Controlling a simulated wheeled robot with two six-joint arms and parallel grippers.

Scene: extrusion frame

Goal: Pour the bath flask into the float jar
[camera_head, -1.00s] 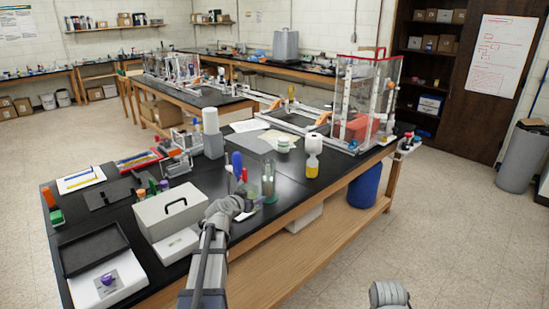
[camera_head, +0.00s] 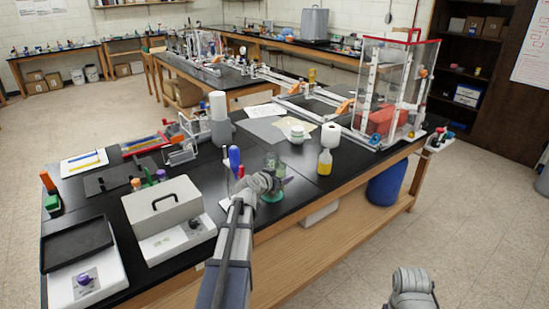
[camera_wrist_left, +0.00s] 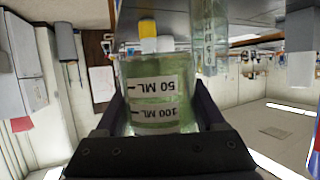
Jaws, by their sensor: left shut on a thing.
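My left gripper (camera_head: 279,183) is shut on a clear glass flask (camera_wrist_left: 155,85) marked 50 ML and 100 ML, which I take as the bath flask. It holds pale green liquid. The wrist view is upside down, so the flask looks roughly upright. A tall clear cylinder (camera_wrist_left: 209,35), likely the float jar, stands close beyond it. In the head view its green base (camera_head: 272,195) shows on the black bench by my gripper, and its glass overlaps the flask. I cannot tell whether the two touch. Of my right arm only a grey link shows; its gripper is not seen.
A bottle with yellow liquid (camera_head: 325,164) stands right of the gripper. A grey box with a handle (camera_head: 165,203) is at left, and blue-handled tools (camera_head: 234,158) stand just behind. A tall clear tank (camera_head: 390,95) is at the bench's far right. The bench front edge is close.

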